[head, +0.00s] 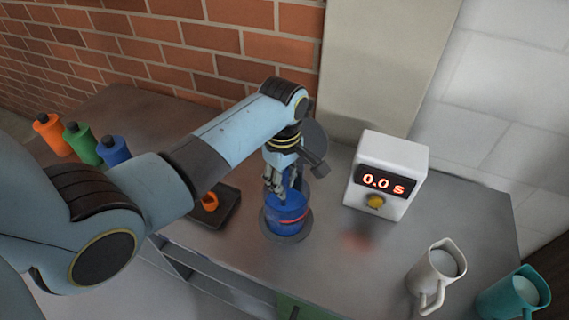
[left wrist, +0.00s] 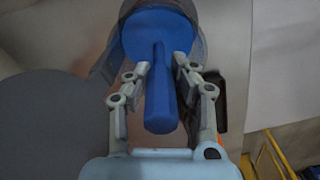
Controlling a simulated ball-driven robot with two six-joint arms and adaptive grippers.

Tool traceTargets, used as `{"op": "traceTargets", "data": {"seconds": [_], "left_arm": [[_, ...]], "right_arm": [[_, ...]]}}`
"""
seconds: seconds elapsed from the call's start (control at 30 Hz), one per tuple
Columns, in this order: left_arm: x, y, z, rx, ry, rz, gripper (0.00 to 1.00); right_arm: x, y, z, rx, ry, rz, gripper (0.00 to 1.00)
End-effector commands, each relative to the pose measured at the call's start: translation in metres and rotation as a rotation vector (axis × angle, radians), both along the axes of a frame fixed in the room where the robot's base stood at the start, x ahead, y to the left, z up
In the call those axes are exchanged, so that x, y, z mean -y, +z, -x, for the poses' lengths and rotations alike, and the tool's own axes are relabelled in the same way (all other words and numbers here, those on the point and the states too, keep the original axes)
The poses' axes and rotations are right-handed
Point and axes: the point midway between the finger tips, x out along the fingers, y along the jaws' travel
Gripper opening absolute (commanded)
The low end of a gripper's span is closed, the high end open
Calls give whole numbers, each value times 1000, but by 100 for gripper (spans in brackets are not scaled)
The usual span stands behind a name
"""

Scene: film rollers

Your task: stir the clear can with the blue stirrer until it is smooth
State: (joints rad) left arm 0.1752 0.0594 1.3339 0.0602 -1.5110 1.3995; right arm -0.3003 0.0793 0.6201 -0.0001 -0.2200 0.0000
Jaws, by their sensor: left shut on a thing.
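The clear can (head: 286,222) stands upright on a dark round base on the grey worktop. It holds blue contents, and a red line shows on its side. In the left wrist view the can (left wrist: 192,48) is at the top, with the blue surface inside. My left gripper (head: 279,185) is over the can's mouth. In the left wrist view my left gripper (left wrist: 161,72) is shut on the blue stirrer (left wrist: 160,100). The stirrer's far end meets the blue contents, and its tip cannot be told apart from them. My right gripper is not in view.
A white timer (head: 388,176) reading 0.0 s stands right of the can. A white jug (head: 434,272) and a teal jug (head: 512,294) are at the front right. Orange (head: 53,135), green (head: 82,144) and blue bottles (head: 113,151) stand at left. A dark tray (head: 226,211) holds an orange item.

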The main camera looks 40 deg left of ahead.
Motion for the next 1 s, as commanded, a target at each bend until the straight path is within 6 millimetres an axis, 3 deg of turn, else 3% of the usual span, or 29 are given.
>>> {"op": "traceTargets", "data": {"seconds": [0.47, 1.0], "left_arm": [[7, 1, -2, -1, 0, -1, 0], [7, 47, -2, 1, 0, -1, 0]], "right_arm": [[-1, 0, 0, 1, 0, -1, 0], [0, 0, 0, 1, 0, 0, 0]]}}
